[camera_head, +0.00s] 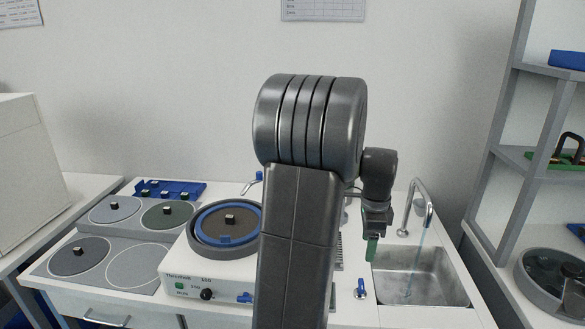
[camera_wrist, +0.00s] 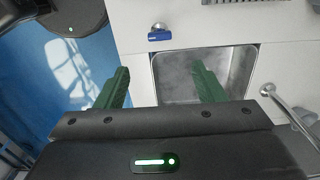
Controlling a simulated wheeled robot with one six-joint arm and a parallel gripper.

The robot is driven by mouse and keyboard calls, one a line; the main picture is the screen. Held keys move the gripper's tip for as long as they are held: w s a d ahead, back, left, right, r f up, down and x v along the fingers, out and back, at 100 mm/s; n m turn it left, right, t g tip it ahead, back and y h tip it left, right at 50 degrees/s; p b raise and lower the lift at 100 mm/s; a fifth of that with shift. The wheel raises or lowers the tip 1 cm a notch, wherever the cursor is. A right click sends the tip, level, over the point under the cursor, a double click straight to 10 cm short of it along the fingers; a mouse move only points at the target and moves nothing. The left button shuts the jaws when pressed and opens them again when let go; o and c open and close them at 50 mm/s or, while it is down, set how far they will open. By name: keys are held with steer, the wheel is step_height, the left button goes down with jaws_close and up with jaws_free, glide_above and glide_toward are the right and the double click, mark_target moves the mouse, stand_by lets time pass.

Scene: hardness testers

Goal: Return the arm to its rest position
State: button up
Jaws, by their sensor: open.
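My arm stands upright in the middle of the head view and hides part of the bench behind it. My gripper (camera_head: 372,250) hangs at the arm's right, pointing down just left of the sink (camera_head: 455,290). In the wrist view my gripper (camera_wrist: 161,88) shows two green fingers spread wide apart, with nothing between them. Below the fingers lie the bench's front edge, the sink (camera_wrist: 240,75) and the blue floor (camera_wrist: 65,75).
A grinding machine (camera_head: 172,268) with a round platter (camera_head: 200,240) and several discs stand left of my arm. A blue rack (camera_head: 190,187) lies behind. Water runs from the tap (camera_head: 428,212). Grey shelves (camera_head: 510,150) stand right, a white box (camera_head: 30,150) left.

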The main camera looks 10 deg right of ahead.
mark_target(362, 283)
step_height(362, 283, down, 14)
steer(key=shift+r, duration=0.15)
stand_by(0.3)
steer(key=shift+r, duration=0.1)
step_height(362, 283, up, 14)
step_height(362, 283, down, 14)
steer(key=n+p, duration=0.1)
steer(key=n, duration=0.3)
steer(key=n+p, duration=0.1)
steer(key=n, duration=0.3)
steer(key=shift+n+p, duration=0.3)
steer(key=shift+n, duration=0.1)
steer(key=n+p, duration=0.2)
steer(key=n, duration=0.3)
steer(key=shift+r, duration=0.1)
steer(key=shift+n+p, duration=1.15)
steer(key=shift+n, duration=0.95)
